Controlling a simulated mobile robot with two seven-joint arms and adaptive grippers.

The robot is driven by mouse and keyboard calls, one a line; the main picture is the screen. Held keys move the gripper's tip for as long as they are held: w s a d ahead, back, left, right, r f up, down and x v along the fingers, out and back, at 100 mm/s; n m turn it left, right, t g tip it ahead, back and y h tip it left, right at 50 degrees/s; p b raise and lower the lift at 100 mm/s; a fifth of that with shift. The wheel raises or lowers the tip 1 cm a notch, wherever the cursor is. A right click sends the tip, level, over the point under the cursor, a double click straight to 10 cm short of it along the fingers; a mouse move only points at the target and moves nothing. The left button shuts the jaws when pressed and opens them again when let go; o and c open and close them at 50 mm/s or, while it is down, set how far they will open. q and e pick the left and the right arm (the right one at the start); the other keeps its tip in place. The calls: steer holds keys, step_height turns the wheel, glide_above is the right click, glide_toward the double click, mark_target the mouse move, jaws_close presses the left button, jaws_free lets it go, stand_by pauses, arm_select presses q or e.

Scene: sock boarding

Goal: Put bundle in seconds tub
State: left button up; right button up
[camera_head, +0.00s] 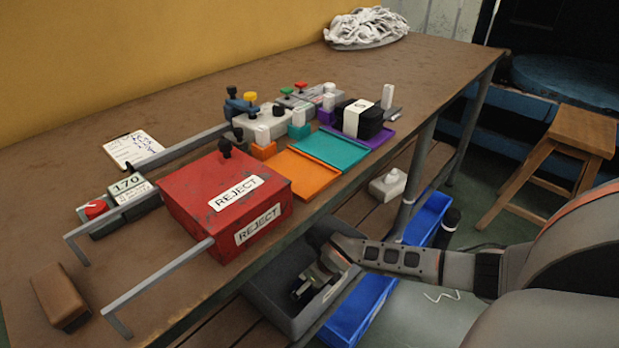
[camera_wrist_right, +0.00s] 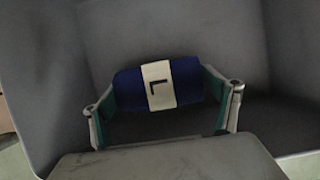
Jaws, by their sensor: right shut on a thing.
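A dark blue bundle (camera_wrist_right: 190,82) with a cream band marked "L" is in the right wrist view. The fingers of my right gripper (camera_wrist_right: 162,98) are on both its ends and hold it level. Grey tub walls (camera_wrist_right: 205,30) surround it in that view. In the head view my right gripper (camera_head: 303,288) reaches down into a grey tub (camera_head: 278,318) below the bench's front edge. The bundle cannot be made out there. No label shows on the grey tub, and whether the bundle touches its floor cannot be told. My left gripper is not in view.
A blue tub (camera_head: 347,330) stands right beside the grey one. A red REJECT box (camera_head: 205,185) and a metal rail (camera_head: 165,275) are on the bench above. Orange (camera_head: 303,170), teal (camera_head: 335,147) and purple (camera_head: 375,137) trays lie farther back, with another bundle (camera_head: 372,123) on the purple one.

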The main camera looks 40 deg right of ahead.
steer(key=shift+f, duration=0.2)
steer(key=o, duration=1.1)
steer(key=shift+c, duration=0.2)
steer(key=shift+r, duration=0.1)
